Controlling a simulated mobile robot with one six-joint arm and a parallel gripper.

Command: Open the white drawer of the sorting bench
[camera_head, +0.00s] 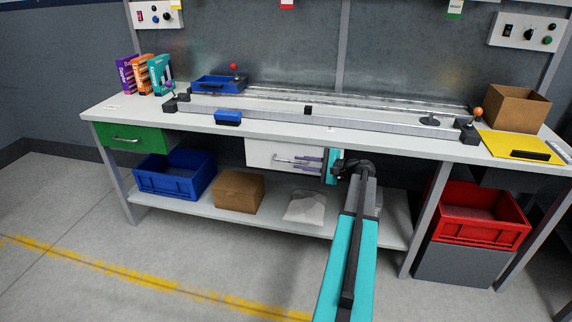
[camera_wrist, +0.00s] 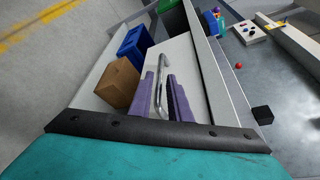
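The white drawer (camera_head: 262,152) is under the middle of the sorting bench (camera_head: 240,128). Its front looks flush with the bench, so it appears closed. It has a silver bar handle (camera_head: 287,159). My gripper (camera_head: 309,161) reaches in from the right in the head view, its purple fingers at the handle's right part. In the wrist view the handle (camera_wrist: 162,82) runs between the two fingers of my gripper (camera_wrist: 167,88), which stand apart. The white drawer front (camera_wrist: 185,62) lies behind them. Whether a finger touches the handle, I cannot tell.
A green drawer (camera_head: 133,138) is at the left. The lower shelf holds a blue crate (camera_head: 175,181), a cardboard box (camera_head: 239,192) and a clear bag (camera_head: 305,208). A red crate (camera_head: 480,217) stands at the right. Floor in front is clear.

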